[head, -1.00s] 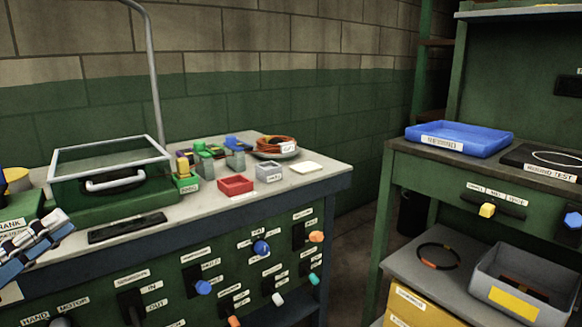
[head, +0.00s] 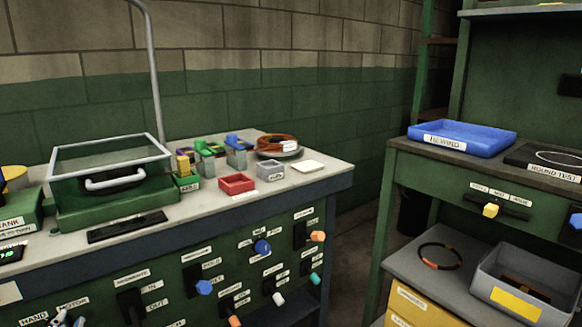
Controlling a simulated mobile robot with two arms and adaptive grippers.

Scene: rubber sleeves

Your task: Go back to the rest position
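No held thing shows at the tips. My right gripper is not in view.
On the bench stand a lidded green case (head: 112,180), a red tray (head: 237,183), a grey tray (head: 270,170) and a coil of orange cable (head: 275,142). Knobs stick out of the bench front. A blue tray (head: 462,139) sits on the right-hand bench, across a floor gap.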

